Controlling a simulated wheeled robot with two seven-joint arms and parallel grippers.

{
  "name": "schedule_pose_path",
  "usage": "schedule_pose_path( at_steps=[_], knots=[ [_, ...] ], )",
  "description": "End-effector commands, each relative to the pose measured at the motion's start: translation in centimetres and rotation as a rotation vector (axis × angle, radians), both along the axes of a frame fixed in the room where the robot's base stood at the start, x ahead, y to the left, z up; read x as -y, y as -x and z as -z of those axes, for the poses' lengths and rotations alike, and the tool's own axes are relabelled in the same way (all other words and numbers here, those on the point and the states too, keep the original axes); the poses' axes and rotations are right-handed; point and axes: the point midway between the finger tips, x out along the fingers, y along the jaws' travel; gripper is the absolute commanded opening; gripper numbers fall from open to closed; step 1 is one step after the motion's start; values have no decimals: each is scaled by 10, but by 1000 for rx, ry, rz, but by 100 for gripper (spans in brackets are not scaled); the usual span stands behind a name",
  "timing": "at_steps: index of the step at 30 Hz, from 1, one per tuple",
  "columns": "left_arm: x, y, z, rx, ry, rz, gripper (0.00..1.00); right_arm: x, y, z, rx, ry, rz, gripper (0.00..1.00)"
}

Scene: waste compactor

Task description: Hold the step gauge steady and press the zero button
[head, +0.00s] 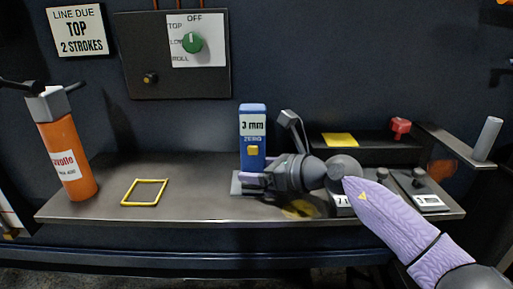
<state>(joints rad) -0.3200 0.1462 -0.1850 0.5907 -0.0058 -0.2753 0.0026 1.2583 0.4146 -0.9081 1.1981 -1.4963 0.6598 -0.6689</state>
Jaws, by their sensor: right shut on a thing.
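The step gauge (252,130) stands upright on the shelf. It is a blue block with a white "3 mm" panel, the word ZERO and a yellow button (253,151) on its front. My right gripper (252,179) comes in from the right, low on the gauge. It is shut on the gauge's lower part, below the yellow button, and its fingers hide some of the base. Nothing covers the button. My left gripper is not in view.
An orange grease cylinder (68,158) stands at the left, with a yellow square outline (145,192) on the shelf (195,190) near it. Behind my right arm are a yellow card (340,139) and a red part (400,127). Small labelled blocks (428,202) lie at right.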

Motion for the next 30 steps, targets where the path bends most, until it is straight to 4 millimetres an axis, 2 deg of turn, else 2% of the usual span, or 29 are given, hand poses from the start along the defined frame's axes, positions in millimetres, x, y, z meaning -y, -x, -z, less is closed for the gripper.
schedule_pose_path(
  at_steps=[17, 30],
  knots=[
    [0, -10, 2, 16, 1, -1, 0, 0, 0, 1, -2, 1, -1, 44],
    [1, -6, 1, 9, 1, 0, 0, 0, 0, 1, -2, 1, -1, 44]
  ],
)
